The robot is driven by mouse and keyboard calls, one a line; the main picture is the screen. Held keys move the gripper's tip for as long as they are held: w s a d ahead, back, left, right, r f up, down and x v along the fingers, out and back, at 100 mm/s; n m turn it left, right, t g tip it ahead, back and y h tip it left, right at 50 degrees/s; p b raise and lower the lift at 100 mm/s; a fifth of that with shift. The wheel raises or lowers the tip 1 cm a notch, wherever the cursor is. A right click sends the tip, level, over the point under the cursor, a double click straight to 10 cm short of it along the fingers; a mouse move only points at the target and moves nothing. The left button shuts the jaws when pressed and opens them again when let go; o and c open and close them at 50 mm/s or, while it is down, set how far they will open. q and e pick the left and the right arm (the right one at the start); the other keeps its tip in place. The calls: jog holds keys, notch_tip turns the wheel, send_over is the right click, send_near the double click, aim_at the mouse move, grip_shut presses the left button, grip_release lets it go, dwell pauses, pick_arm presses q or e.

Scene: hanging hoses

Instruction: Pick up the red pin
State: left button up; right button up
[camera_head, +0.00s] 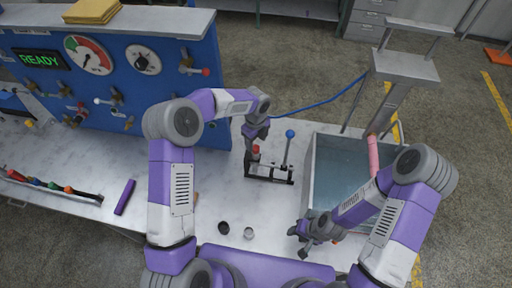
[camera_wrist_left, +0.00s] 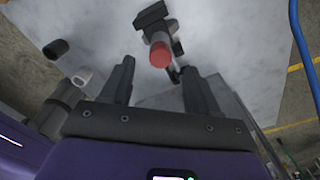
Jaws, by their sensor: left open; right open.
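The red pin (camera_head: 256,149) stands in a dark fixture (camera_head: 270,176) on the bench, beside a lever with a blue knob (camera_head: 290,133). My left gripper (camera_head: 257,134) is open right above the pin's red top. In the left wrist view the red pin (camera_wrist_left: 160,54) shows ahead of and between the open fingers of my left gripper (camera_wrist_left: 158,70), with nothing held. Whether the fingers touch the pin I cannot tell. My right gripper (camera_head: 298,241) is open and empty near the front edge of the tub.
A grey tub (camera_head: 310,165) stands right of the fixture, with a pink hose (camera_head: 373,155) hanging at its right side. A blue gauge panel (camera_head: 140,85) stands at the back left. Two small caps (camera_head: 223,228) (camera_head: 249,233) and a purple bar (camera_head: 125,197) lie on the bench.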

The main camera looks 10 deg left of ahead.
aim_at(256, 147)
pick_arm(q)
jog(key=shift+a+f, duration=0.1)
jog(key=shift+f, duration=1.6)
grip_shut()
